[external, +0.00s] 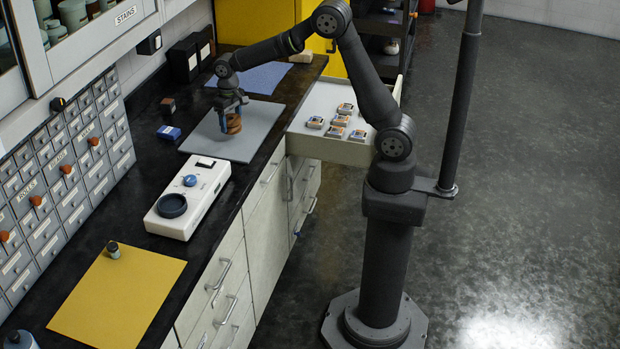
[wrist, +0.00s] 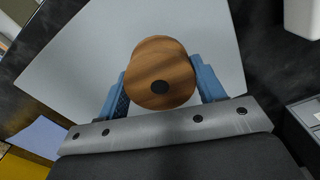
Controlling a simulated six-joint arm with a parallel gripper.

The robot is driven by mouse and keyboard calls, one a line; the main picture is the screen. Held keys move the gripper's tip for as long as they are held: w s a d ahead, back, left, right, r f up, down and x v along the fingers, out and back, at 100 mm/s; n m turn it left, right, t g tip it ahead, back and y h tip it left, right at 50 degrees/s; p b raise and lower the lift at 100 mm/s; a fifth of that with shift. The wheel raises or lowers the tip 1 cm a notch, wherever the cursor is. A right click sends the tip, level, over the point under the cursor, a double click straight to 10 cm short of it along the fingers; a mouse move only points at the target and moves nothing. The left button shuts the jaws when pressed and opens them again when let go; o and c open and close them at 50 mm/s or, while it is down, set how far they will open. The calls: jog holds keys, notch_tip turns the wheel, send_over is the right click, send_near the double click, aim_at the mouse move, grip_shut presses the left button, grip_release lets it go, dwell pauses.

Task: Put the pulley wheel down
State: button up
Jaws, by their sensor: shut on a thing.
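The pulley wheel (wrist: 168,66) is a brown wooden disc with a dark round hub, seen from above between the blue fingers in the wrist view. My gripper (external: 232,112) is shut on the pulley wheel (external: 234,124), one finger on each side. In the external view the wheel shows as a stacked brown shape low over the grey mat (external: 205,142) on the dark counter. I cannot tell whether its underside touches the mat.
A white device with a dark round cup (external: 205,180) stands in front of the mat. A small blue box (external: 169,132) lies left of it. An open drawer (external: 330,150) with several small boxes is at right. A yellow mat (external: 115,300) bears a small grey cylinder (external: 113,250). A blue mat (external: 262,77) lies behind.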

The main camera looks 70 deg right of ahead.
jog(key=s+d+r+n, duration=0.1)
jog(key=s+d+r, duration=0.2)
jog(key=d, duration=0.4)
jog(key=s+d+r+n, duration=0.1)
jog(key=s+d+r, duration=0.25)
jog(key=d, duration=0.45)
jog(key=w+a+f, duration=0.2)
jog(key=a, duration=0.1)
jog(key=w+a+f, duration=0.2)
jog(key=a, duration=0.1)
jog(key=w+a+f, duration=0.2)
jog(key=w+a, duration=0.1)
jog(key=shift+f, duration=0.25)
jog(key=shift+a+f, duration=0.1)
jog(key=shift+f, duration=1.95)
jog(key=shift+f, duration=0.2)
jog(key=o, duration=1)
jog(key=shift+r, duration=0.1)
jog(key=shift+o, duration=0.5)
notch_tip(320, 180, up, 12)
jog(key=shift+r, duration=0.15)
